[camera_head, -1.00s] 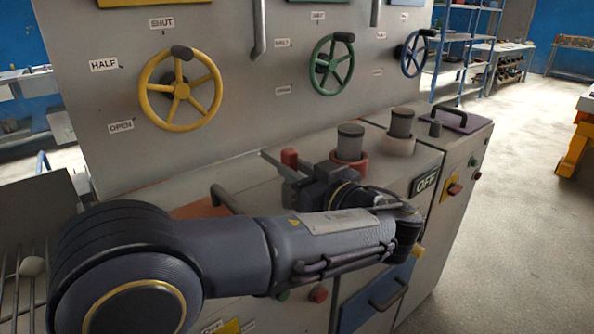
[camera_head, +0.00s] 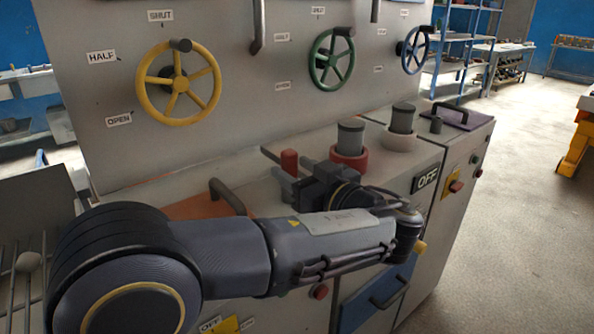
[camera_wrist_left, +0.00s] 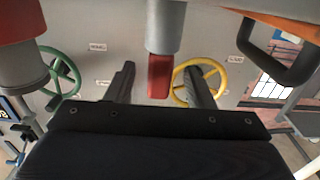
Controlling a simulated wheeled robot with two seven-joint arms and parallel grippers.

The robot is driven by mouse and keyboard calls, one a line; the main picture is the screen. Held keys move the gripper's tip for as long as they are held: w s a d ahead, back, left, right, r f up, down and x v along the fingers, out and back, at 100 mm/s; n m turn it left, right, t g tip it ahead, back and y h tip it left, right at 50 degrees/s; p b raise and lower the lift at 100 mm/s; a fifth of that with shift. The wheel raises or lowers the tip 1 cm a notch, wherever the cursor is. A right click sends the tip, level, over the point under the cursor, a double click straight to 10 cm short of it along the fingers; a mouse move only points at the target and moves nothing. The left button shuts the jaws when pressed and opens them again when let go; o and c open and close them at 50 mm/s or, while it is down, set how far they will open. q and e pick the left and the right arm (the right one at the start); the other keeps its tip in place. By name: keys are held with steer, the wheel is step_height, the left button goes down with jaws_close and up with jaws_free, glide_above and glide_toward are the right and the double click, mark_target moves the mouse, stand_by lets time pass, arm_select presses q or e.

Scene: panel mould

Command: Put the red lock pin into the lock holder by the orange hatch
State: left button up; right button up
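The red lock pin (camera_head: 289,160) stands upright beside the orange hatch (camera_head: 188,208) on the counter. In the left wrist view, where the counter is at the top, the red pin (camera_wrist_left: 160,75) sticks out of a grey cylindrical holder (camera_wrist_left: 165,28). How deep it sits is hidden. My left gripper (camera_head: 274,169) is open, with its fingers apart around the pin's level. In the left wrist view one finger of the left gripper (camera_wrist_left: 160,84) is on each side of the pin, with a gap on both sides. My right gripper is not in view.
The hatch has a dark handle (camera_head: 228,197) near my left gripper. A dark cylinder in a red collar (camera_head: 350,158) and another in a pale collar (camera_head: 398,142) stand to the right. The panel with yellow (camera_head: 178,83), green and blue wheels rises behind.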

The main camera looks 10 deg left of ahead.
arm_select(q)
steer(key=shift+d, duration=0.1)
steer(key=v, duration=0.7)
steer(key=shift+s+d, duration=0.25)
